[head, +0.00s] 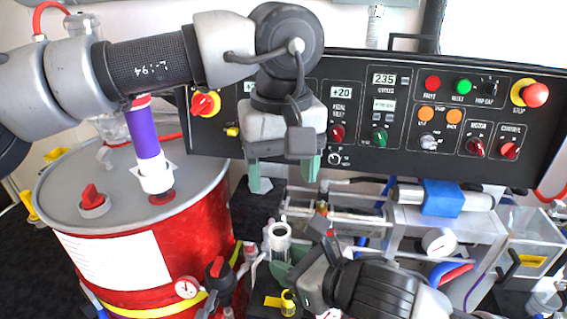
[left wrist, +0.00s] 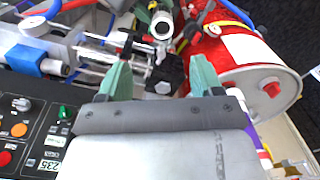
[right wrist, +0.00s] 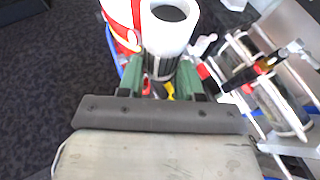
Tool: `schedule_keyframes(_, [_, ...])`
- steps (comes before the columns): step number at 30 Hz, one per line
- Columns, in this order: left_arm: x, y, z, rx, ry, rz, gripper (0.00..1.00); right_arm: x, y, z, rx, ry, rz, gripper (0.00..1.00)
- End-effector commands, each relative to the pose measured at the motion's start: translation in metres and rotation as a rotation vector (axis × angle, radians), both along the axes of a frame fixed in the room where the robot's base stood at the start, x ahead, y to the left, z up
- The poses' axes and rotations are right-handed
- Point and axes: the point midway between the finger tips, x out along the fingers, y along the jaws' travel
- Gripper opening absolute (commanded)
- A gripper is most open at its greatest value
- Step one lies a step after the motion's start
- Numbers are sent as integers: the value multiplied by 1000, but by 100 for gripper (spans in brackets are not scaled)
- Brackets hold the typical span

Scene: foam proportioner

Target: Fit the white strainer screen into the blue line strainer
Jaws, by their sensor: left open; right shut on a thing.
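A white hollow cylinder (head: 279,232), which looks like the strainer screen, stands upright with its open end up. My right gripper (head: 281,267) is shut around its lower part. In the right wrist view the cylinder (right wrist: 170,32) sits between the green fingertips (right wrist: 160,75), its dark opening facing the camera. My left gripper (head: 283,178) is open and empty, above and behind the cylinder, in front of the black panel. The left wrist view shows its spread fingers (left wrist: 160,75). A blue block (head: 443,198) sits on a horizontal silver cylinder at right. I cannot tell whether it is the line strainer.
A red drum (head: 200,240) with a purple-and-white tube (head: 150,150) on its lid stands at left, under my left arm. The black control panel (head: 350,95) spans the back. Rods, hoses and a gauge (head: 438,241) crowd the right side, leaving little free room.

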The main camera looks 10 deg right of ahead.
Motion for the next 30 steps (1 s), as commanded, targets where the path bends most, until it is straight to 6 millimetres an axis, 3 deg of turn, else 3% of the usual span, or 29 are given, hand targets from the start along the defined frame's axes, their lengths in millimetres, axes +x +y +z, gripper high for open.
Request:
schedule_keyframes(12, [0, 0, -74, -2, 6, 1, 66, 0, 0, 0, 1, -1, 0, 12])
schedule_keyframes(18, [0, -1, -102, -5, 5, 2, 66, 0, 0, 0, 1, -1, 0, 12])
schedule_keyframes(30, [0, -1, -114, -6, 4, 2, 66, 0, 0, 0, 1, -1, 0, 12])
